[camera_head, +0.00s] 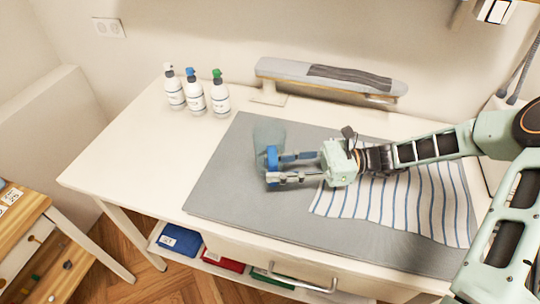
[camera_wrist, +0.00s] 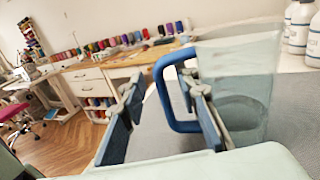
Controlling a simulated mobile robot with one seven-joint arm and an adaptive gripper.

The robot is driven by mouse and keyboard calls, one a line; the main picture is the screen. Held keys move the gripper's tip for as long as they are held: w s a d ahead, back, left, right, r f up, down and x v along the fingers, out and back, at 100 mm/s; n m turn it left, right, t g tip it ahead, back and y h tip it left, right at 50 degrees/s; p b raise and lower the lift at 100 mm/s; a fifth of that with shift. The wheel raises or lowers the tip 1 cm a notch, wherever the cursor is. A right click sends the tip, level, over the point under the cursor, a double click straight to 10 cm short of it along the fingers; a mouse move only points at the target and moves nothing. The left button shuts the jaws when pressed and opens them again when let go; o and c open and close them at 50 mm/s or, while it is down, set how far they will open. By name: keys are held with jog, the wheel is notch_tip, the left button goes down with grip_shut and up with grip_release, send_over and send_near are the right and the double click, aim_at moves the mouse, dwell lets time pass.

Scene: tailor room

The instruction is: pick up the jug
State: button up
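The jug (camera_head: 267,134) is clear, bluish and upright on the grey mat, with a blue handle (camera_head: 271,155) facing the front of the table. My gripper (camera_head: 275,167) reaches in from the right at the handle, with its fingers spread apart. In the wrist view the jug (camera_wrist: 243,75) stands at the right, partly behind one finger. Its blue handle (camera_wrist: 161,95) shows between the two fingers of my gripper (camera_wrist: 160,92). The right finger overlaps the handle's opening. I cannot tell whether either finger touches the handle.
A grey mat (camera_head: 225,185) covers much of the white table. A striped cloth (camera_head: 425,205) lies under my arm. Three pump bottles (camera_head: 195,96) stand at the back left, and a sleeve ironing board (camera_head: 285,72) stands at the back. The table's left end is clear.

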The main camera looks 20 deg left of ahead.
jog(key=shift+s+a, duration=0.3)
jog(key=shift+a, duration=0.2)
grip_shut()
jog(key=shift+r, duration=0.1)
